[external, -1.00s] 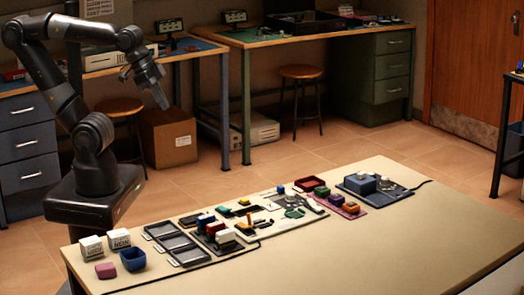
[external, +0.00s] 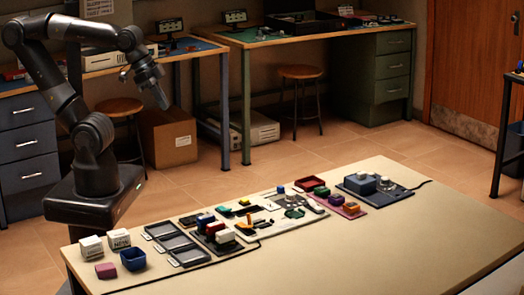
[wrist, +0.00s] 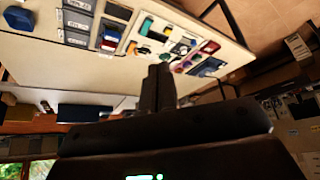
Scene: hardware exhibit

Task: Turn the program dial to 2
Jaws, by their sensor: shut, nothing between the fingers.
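My gripper (external: 162,101) hangs shut and empty in the air at the left, above the floor and well behind the table. In the wrist view its dark fingers (wrist: 158,87) are closed together below the table items. A dark blue panel (external: 404,194) lies at the far right end of the row on the table. It carries a blue box and a pale round part that may be the program dial (external: 388,185). The dial's marks and setting are too small to read. The panel also shows in the wrist view (wrist: 207,68). My gripper is far from it.
A pale board (external: 318,214) with several coloured parts lies mid-row. Black trays (external: 178,248), a blue bin (external: 133,259) and white boxes (external: 92,247) stand at the left. The table's front right (external: 400,245) is clear. A stool (external: 119,108) and workbenches stand behind.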

